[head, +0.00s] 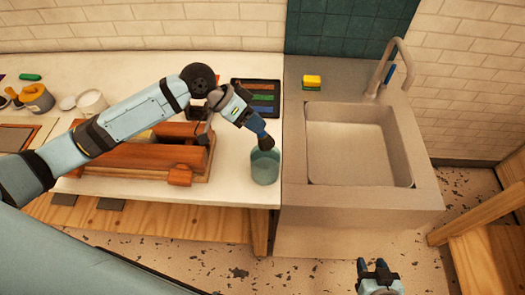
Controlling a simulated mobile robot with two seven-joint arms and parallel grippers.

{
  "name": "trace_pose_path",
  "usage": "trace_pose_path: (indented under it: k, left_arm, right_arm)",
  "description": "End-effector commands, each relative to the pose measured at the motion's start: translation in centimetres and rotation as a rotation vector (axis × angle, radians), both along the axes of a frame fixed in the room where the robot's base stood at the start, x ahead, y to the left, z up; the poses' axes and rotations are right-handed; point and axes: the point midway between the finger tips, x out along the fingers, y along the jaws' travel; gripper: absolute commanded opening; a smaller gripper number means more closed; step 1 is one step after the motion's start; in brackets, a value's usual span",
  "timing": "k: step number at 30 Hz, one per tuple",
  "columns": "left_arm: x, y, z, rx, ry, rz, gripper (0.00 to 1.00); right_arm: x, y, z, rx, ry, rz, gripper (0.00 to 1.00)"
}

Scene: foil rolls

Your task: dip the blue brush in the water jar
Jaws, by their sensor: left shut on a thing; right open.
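My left gripper (246,116) reaches in from the left and is shut on the blue brush (256,126). The brush slants down to the right, with its dark bristle end (266,143) lowest. The water jar (265,170), a blue-green see-through vessel, stands on the white table near its right edge. The bristle end overlaps the jar's mouth in the picture; whether it is inside the rim or just above it I cannot tell. The gripper hides the upper part of the brush. My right gripper (377,270) is open and empty at the bottom, over the floor in front of the sink.
A wooden frame with a reddish-brown roller (150,156) lies left of the jar. A black tray with coloured strips (256,97) is behind it. The sink (358,145) adjoins on the right, with a yellow sponge (312,81) at its back. Pots (91,102) stand at far left.

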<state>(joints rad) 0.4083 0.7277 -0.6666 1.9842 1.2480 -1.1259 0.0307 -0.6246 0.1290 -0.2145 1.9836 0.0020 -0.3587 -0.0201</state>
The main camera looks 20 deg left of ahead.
Motion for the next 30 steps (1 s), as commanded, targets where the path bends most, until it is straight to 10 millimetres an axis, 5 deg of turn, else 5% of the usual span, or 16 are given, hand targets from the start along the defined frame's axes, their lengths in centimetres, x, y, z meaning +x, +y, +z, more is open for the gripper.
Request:
trace_pose_path:
  k: [17,25,30]
  left_arm:
    - [0.0,0.0,0.2,0.0,0.0,0.0,0.06]
    - [0.0,0.0,2.6,0.0,0.0,0.0,0.06]
    - [0.0,0.0,3.7,0.0,-0.002,0.0,0.06]
  right_arm:
    - [0.0,0.0,0.2,0.0,0.0,0.0,0.43]
    - [0.0,0.0,2.8,0.0,0.0,0.0,0.43]
    - [0.1,0.0,2.7,0.001,-0.003,0.0,0.43]
